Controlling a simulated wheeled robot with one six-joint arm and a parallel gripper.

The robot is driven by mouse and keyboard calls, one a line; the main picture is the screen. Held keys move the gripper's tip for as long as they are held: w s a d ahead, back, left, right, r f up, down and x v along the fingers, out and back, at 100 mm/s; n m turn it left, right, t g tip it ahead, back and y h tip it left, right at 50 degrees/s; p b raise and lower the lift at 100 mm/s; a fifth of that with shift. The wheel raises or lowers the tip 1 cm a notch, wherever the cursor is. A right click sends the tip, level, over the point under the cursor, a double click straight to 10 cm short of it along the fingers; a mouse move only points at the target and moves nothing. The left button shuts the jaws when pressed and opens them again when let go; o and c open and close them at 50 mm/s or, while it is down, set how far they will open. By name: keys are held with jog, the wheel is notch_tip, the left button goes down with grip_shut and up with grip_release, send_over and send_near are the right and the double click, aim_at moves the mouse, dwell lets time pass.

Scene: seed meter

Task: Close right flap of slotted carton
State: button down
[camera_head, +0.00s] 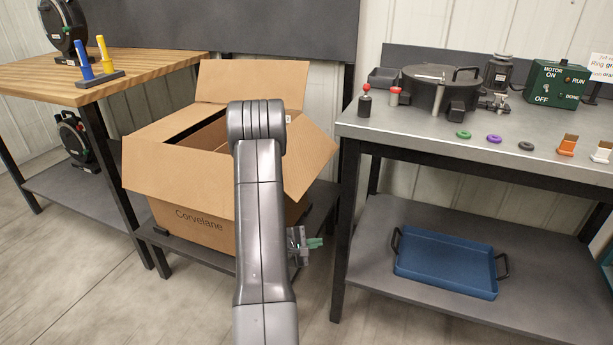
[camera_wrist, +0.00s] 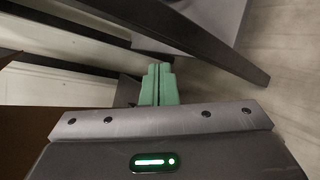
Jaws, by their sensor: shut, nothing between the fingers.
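The slotted carton (camera_head: 193,226) is brown cardboard and stands on a low dark stand, with its flaps spread open. Its right flap (camera_head: 309,158) slants outward and down on the right side. My gripper (camera_head: 318,243) is low, to the right of the carton and below the right flap. Its green fingers (camera_wrist: 159,85) are together and empty in the wrist view.
A metal bench (camera_head: 470,165) stands close on the right, its leg near my gripper. A blue tray (camera_head: 447,262) lies on its lower shelf. A wooden table (camera_head: 130,72) is at left. The gap between carton and bench is narrow.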

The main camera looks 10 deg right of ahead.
jog(key=w+a+r+n+t+h, duration=0.2)
jog(key=w+a+r+n+t, duration=0.15)
jog(key=r, duration=0.35)
jog(key=n+t+p, duration=0.1)
jog(key=n+t, duration=0.3)
jog(key=t, duration=0.1)
send_near(306, 178)
jog(key=w+f, duration=0.3)
jog(key=x, duration=0.3)
jog(key=b+x, duration=0.1)
jog(key=x, duration=0.6)
jog(key=shift+d+r, duration=0.35)
jog(key=shift+d, duration=0.05)
jog(key=shift+s+a+r, duration=0.1)
